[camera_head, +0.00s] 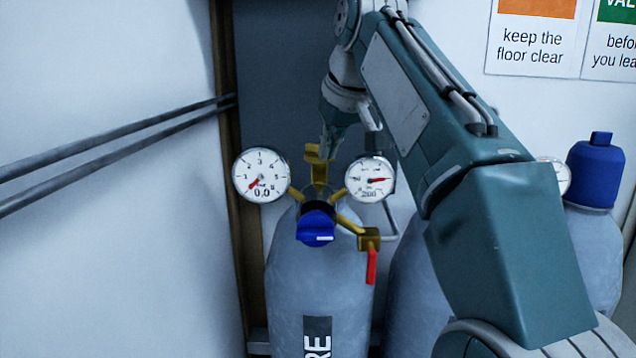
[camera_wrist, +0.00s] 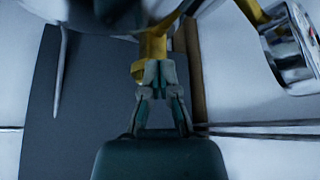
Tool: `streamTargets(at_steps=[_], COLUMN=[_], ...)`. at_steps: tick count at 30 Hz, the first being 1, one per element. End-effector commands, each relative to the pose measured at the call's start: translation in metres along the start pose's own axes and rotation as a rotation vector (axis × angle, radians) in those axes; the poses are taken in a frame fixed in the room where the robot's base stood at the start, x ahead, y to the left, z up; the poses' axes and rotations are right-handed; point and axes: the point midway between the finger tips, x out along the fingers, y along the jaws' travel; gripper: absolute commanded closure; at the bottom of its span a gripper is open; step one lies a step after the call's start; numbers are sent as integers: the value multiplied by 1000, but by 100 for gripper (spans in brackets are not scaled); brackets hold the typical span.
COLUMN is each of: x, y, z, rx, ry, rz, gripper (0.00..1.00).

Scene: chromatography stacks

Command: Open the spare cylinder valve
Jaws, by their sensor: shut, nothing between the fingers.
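A grey gas cylinder (camera_head: 318,280) stands upright in the head view, with the letters "RE" showing on its dark label. Its brass fitting (camera_head: 318,172) rises at the top. A blue knob (camera_head: 317,227) faces forward, and a red lever (camera_head: 371,267) hangs down from a brass block at the right. The left gauge (camera_head: 261,175) reads 0.0; the right gauge (camera_head: 371,179) shows 200, its red needle pointing right. My gripper (camera_head: 327,152) is shut and empty, pointing down by the brass fitting. In the wrist view my fingertips (camera_wrist: 159,66) overlap the brass (camera_wrist: 152,48); contact is unclear.
A second grey cylinder (camera_head: 413,285) stands behind my arm at the right. Another cylinder (camera_head: 597,250) with a blue cap (camera_head: 595,175) stands at the far right. Two dark rails (camera_head: 120,142) run along the left wall. Signs (camera_head: 536,38) hang at the upper right.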

Motion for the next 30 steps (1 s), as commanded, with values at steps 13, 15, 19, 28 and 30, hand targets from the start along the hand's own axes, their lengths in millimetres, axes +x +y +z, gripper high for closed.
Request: streamTargets(at_steps=[13, 15, 19, 28, 30], x=[0, 1, 2, 4, 4], y=[3, 2, 1, 2, 3], z=[-2, -2, -4, -7, -7], rx=[1, 0, 0, 0, 0], ry=[1, 1, 1, 0, 0], rz=[-1, -1, 0, 0, 0], gripper=[100, 100, 100, 100, 100])
